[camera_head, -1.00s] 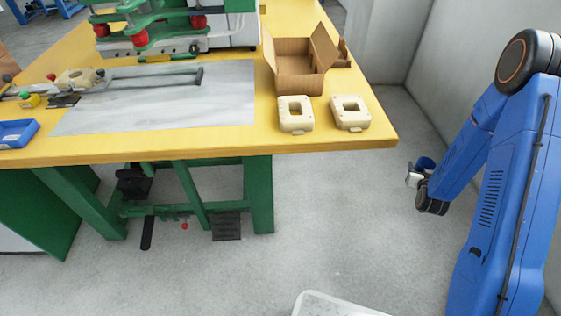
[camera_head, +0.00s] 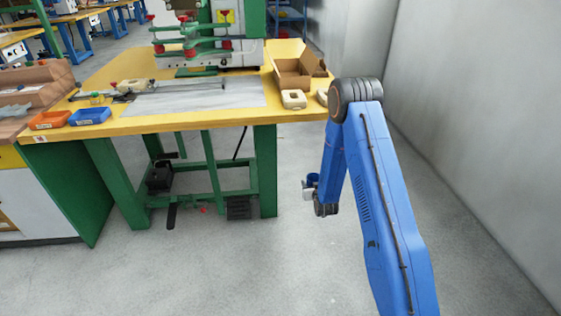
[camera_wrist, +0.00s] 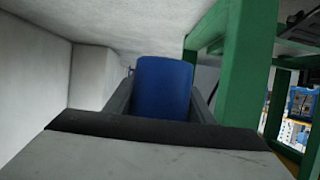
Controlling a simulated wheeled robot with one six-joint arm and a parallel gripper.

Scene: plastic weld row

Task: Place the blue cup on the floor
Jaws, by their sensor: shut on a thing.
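The blue cup (camera_head: 313,178) is at the end of my arm, low beside the right front of the yellow-topped table (camera_head: 205,124). My gripper (camera_head: 308,188) is shut on the cup. In the wrist view the cup (camera_wrist: 163,90) stands out between the two grey fingers of my gripper (camera_wrist: 162,98). Part of the cup is hidden by the gripper. The grey floor (camera_head: 255,270) lies below, and the cup appears held above it.
The table's green frame (camera_head: 265,170) and a pedal (camera_head: 238,208) stand left of my gripper. A cardboard box (camera_head: 293,72) and a cream part (camera_head: 293,99) sit on the tabletop. A grey wall (camera_head: 460,110) rises at right. Floor in front is open.

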